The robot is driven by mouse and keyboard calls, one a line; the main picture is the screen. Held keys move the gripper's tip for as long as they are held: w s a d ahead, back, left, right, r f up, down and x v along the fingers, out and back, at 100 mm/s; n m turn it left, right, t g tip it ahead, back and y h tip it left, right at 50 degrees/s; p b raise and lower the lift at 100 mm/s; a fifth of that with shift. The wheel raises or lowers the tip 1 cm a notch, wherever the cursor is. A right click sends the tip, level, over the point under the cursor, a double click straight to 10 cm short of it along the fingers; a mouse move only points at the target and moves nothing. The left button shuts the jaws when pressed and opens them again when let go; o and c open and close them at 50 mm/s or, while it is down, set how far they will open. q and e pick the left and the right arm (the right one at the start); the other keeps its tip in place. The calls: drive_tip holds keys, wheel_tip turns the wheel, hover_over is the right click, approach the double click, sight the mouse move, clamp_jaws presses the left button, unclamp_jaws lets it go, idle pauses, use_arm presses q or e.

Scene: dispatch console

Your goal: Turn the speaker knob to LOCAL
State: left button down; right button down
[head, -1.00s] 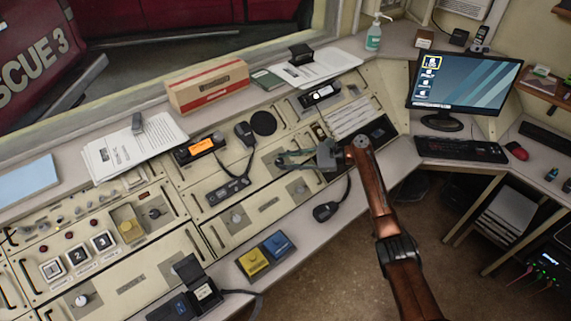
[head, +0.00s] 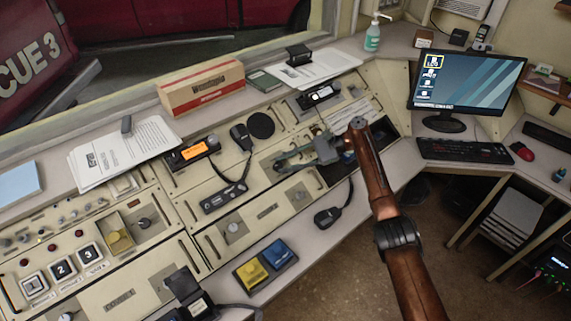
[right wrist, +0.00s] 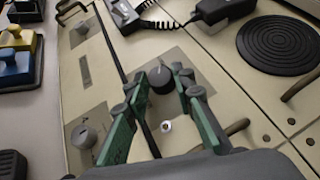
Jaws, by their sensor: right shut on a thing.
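A round black knob (right wrist: 160,78) sits on a grey plate in the right wrist view, with a light pointer mark on its top. My right gripper (right wrist: 160,80) has its green fingers on both sides of this knob and is shut on it. In the head view my right gripper (head: 281,163) reaches over the cream console, and its fingers largely hide the knob there. The plate's lettering is not readable, so I cannot tell which position the knob points to. My left gripper is not in view.
A grey knob (right wrist: 88,137) is on a neighbouring panel. A round black speaker disc (head: 261,125), a handset with coiled cord (head: 241,136) and a hanging microphone (head: 327,217) are close to the gripper. Yellow and blue buttons (head: 265,262) stand at the console's front edge.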

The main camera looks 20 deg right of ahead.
drive_tip(key=c, duration=1.6)
unclamp_jaws()
drive_tip(key=v, duration=1.2)
